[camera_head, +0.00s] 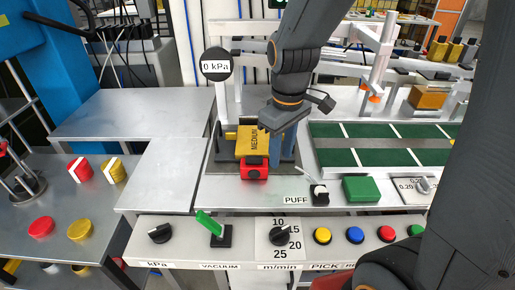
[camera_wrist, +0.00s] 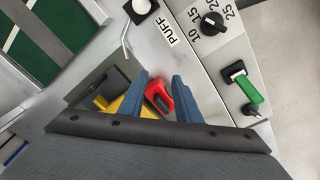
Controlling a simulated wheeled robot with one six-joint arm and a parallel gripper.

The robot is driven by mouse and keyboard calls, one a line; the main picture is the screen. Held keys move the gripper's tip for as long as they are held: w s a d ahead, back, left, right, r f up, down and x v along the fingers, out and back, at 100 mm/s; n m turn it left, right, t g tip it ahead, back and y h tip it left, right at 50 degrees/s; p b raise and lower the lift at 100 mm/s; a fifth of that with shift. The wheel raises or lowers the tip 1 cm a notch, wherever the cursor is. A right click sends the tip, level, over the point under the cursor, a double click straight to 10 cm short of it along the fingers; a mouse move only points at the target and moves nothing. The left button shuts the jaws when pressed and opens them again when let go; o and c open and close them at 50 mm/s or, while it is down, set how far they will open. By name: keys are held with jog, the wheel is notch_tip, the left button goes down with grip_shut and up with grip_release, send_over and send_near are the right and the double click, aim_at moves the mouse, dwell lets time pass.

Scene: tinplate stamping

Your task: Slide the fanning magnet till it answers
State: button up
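A yellow block marked MEDIUM (camera_head: 252,140) stands on a dark base plate (camera_head: 222,158) in the middle of the bench. I take it to be part of the fanning magnet, though no label names it so. A red piece (camera_head: 254,170) sits at its near end. The wrist view shows the red piece (camera_wrist: 157,97) with a notch, and the yellow part (camera_wrist: 116,107) beside it. My gripper (camera_head: 284,138) is low over the right side of the block, pointing down. In the wrist view my gripper (camera_wrist: 161,80) has its blue fingers apart, with the red piece showing between them; contact cannot be told.
A round gauge (camera_head: 216,65) reads 0 kPa. The front panel holds knobs, a green VACUUM lever (camera_head: 210,225) and coloured buttons. A PUFF switch (camera_head: 320,194) and green block (camera_head: 360,189) stand right of the block. The grey table (camera_head: 115,115) at left is clear.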

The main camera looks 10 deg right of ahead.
aim_at(254, 156)
jog(key=w+a+r+n, duration=0.1)
jog(key=w+a+n, duration=0.1)
jog(key=n, duration=0.1)
jog(key=w+a+r+n, duration=0.1)
jog(key=w+n, duration=0.1)
jog(key=w+a+r+n, duration=0.1)
jog(key=w+a+n, duration=0.1)
jog(key=n, duration=0.1)
jog(key=shift+a+r+n+g, duration=0.2)
jog(key=shift+a+n+g, duration=0.1)
jog(key=shift+g, duration=0.1)
jog(key=shift+a+f, duration=0.1)
jog(key=shift+f, duration=0.05)
notch_tip(254, 156, down, 7)
jog(key=shift+f+p, duration=0.15)
jog(key=shift+p, duration=0.65)
grip_shut()
jog(key=shift+w, duration=0.15)
